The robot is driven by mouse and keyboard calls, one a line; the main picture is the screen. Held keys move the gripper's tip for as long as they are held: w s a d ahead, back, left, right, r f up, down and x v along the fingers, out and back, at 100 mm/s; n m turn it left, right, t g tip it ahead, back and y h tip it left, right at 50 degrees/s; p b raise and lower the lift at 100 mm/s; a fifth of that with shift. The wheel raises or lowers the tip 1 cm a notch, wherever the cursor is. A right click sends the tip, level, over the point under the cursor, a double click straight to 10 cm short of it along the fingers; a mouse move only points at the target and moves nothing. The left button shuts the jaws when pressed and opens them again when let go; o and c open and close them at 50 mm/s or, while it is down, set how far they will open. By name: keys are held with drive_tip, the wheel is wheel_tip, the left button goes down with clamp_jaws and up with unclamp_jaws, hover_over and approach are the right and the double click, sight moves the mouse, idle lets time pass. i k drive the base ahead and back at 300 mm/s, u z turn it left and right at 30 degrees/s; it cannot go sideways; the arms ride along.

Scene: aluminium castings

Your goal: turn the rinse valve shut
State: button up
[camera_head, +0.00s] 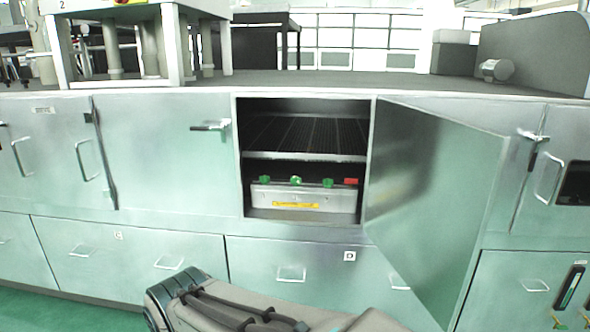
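No part is marked as the rinse valve, and I cannot tell for sure which one it is. Inside the open cabinet, a metal box (325,199) with a yellow strip sits on the lower level. Along its top are a left green knob (263,180), a middle green knob (296,180) and a right green knob (328,183). A red part (351,181) is at the right end. The knobs are too small to show whether they are turned open or shut. My grey arm lies across the bottom of the view, but my gripper is not in view.
The cabinet door (435,190) stands open to the right, jutting toward me. A dark slatted shelf (305,136) is above the box. Closed doors and drawers (165,258) with handles flank the opening. Equipment stands on the dark countertop (340,84).

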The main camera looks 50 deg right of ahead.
sight(352, 181)
drive_tip(key=z, duration=0.6)
drive_tip(key=i, duration=1)
drive_tip(key=z, duration=1.55)
drive_tip(key=i, duration=1)
drive_tip(key=z, duration=0.2)
